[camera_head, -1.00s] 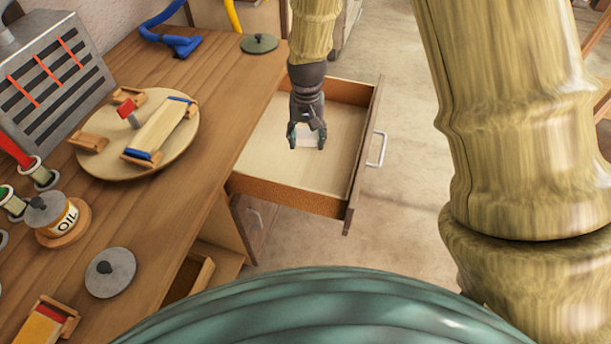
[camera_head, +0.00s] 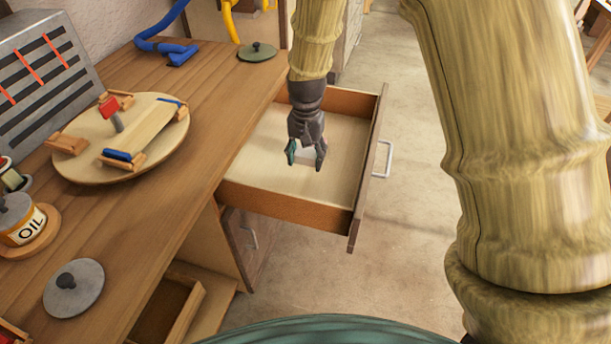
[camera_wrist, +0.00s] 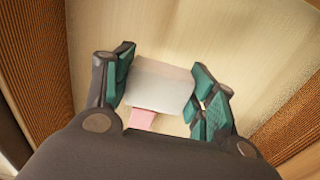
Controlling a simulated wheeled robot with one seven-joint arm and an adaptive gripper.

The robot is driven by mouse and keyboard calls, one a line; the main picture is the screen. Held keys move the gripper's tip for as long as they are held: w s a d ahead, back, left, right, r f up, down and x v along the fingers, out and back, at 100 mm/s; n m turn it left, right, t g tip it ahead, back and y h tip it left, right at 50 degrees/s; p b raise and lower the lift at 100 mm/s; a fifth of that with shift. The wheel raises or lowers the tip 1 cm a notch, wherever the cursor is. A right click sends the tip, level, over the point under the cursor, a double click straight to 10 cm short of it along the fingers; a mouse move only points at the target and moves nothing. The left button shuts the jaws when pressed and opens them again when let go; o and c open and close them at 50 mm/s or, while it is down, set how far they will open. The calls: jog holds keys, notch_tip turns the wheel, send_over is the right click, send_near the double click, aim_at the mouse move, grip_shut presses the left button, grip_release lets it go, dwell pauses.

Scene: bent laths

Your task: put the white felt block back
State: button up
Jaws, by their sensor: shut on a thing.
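The white felt block (camera_wrist: 158,88) is between the two green-padded fingers of my gripper (camera_wrist: 162,92) in the wrist view, with a pad against each side. A pink piece (camera_wrist: 142,118) shows at its lower edge; I cannot tell whether it belongs to the block. In the head view my gripper (camera_head: 306,158) points down inside the outline of the open drawer (camera_head: 290,205), and the block (camera_head: 305,155) is a small pale patch between its fingers. The drawer floor around it is pale and bare. The gap between block and floor is unclear.
The wooden bench (camera_head: 190,210) lies left of the drawer. A round board (camera_head: 85,165) with wooden clamps and a lath, an oil can (camera_head: 22,222), and grey (camera_head: 74,288) and green (camera_head: 257,52) lids stand on it. The drawer's walls surround my gripper.

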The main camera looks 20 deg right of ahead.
aim_at(306, 179)
jog(key=shift+f, duration=3.35)
jog(key=shift+f, duration=0.25)
jog(key=o, duration=1)
jog(key=shift+s+f, duration=0.1)
jog(key=shift+c, duration=0.2)
jog(key=shift+o, duration=0.5)
jog(key=shift+f, duration=0.15)
jog(key=shift+r, duration=0.25)
notch_tip(306, 179, up, 13)
jog(key=shift+f, duration=0.15)
